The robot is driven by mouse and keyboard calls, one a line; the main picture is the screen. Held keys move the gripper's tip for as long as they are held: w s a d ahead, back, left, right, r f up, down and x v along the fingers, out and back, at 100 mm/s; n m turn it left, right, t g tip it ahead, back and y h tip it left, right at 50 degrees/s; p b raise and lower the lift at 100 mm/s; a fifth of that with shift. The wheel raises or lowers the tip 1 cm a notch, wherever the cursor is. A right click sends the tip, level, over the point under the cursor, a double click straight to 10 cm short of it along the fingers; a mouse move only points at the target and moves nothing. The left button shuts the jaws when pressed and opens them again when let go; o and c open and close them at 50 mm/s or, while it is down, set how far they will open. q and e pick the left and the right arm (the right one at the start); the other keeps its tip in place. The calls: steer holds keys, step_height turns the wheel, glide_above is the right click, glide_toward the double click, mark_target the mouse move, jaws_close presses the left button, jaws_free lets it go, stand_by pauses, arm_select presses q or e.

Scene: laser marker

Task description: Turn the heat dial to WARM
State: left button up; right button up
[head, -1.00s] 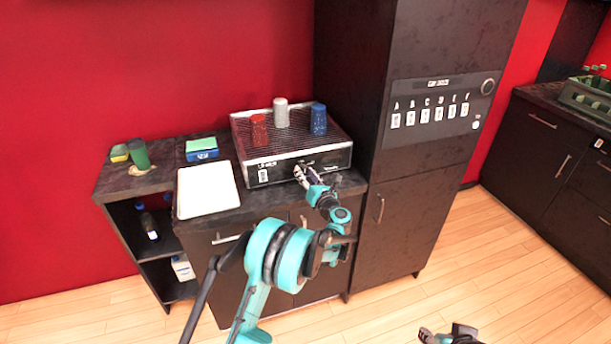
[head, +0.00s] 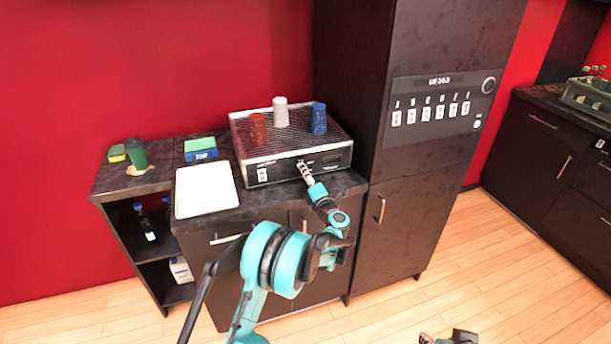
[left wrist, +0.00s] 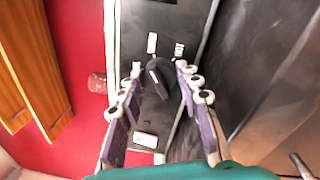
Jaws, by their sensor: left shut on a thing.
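The warmer (head: 285,130) is a silver and black box with a slatted top on the counter. Its heat dial (left wrist: 160,76) is a black knob on the front panel, with a white mark, in the left wrist view. White labels (left wrist: 152,43) sit around it, too small to read. My left gripper (head: 304,168) is at the warmer's front panel. The gripper hides the dial in the head view. My right gripper (head: 455,337) shows only partly at the bottom edge.
A red cup (head: 258,129), a white cup (head: 280,112) and a blue cup (head: 319,119) stand on the warmer. A white tray (head: 206,190) lies left of it. A tall dark cabinet (head: 400,200) stands close on the right.

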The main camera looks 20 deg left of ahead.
arm_select(q)
steer(key=shift+m, duration=0.4)
steer(key=o, duration=1.2)
steer(key=shift+c, duration=0.2)
step_height(320, 180, up, 10)
